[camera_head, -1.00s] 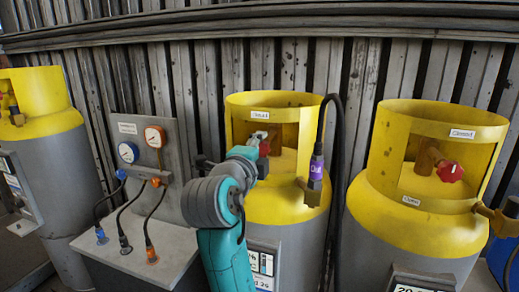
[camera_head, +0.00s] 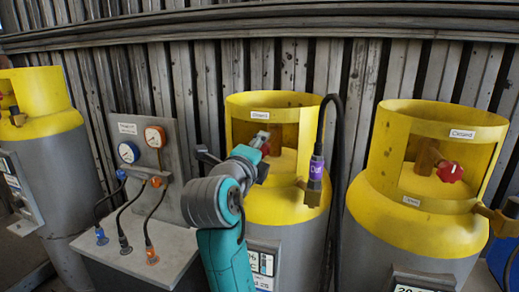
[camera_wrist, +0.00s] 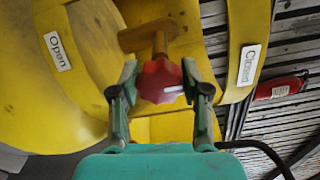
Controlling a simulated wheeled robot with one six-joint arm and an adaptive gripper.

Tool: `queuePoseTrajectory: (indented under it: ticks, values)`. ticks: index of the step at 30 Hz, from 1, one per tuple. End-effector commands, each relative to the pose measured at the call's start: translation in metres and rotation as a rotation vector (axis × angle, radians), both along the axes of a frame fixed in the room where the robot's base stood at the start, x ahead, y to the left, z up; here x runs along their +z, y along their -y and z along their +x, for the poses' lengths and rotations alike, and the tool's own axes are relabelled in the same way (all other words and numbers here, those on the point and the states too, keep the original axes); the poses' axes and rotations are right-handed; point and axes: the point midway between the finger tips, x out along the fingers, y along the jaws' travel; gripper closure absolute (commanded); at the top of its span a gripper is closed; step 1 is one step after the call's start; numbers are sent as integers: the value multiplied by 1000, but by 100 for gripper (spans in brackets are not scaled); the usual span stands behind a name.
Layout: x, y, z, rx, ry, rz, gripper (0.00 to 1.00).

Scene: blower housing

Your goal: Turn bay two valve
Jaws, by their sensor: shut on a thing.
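The middle yellow-collared cylinder (camera_head: 285,205) has a red valve knob (camera_head: 266,149) inside its collar opening, mostly hidden by my arm in the head view. In the wrist view the lobed red knob (camera_wrist: 161,80) with a white mark sits on a brass stem. My gripper (camera_wrist: 160,76) has its two green-grey fingers on either side of the knob, shut on it. In the head view my gripper (camera_head: 263,142) reaches into the collar opening. An "Open" label (camera_wrist: 58,52) and a "Closed" label (camera_wrist: 249,65) sit on opposite sides of the knob in the wrist view.
A right cylinder (camera_head: 405,225) has its own red knob (camera_head: 450,172). Another cylinder (camera_head: 50,170) stands at the far left. A gauge panel (camera_head: 172,185) with hoses is left of my arm. A black hose (camera_head: 337,150) with a purple-tagged fitting (camera_head: 316,170) hangs beside the middle collar.

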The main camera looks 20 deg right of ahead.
Motion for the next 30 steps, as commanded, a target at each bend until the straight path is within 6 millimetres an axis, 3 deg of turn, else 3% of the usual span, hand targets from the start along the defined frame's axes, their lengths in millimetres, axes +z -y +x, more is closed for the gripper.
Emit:
queuePoseTrajectory:
  ticks: [1, 3, 4, 17, 30]
  values:
    - [-2, 0, 0, -1, -3, 1, 48]
    - [-1, 0, 0, 0, -3, 1, 31]
    - [-1, 0, 0, 0, -3, 1, 28]
    - [-1, -5, -6, 0, -1, 0, 28]
    - [-1, -53, -71, 3, -2, 0, 28]
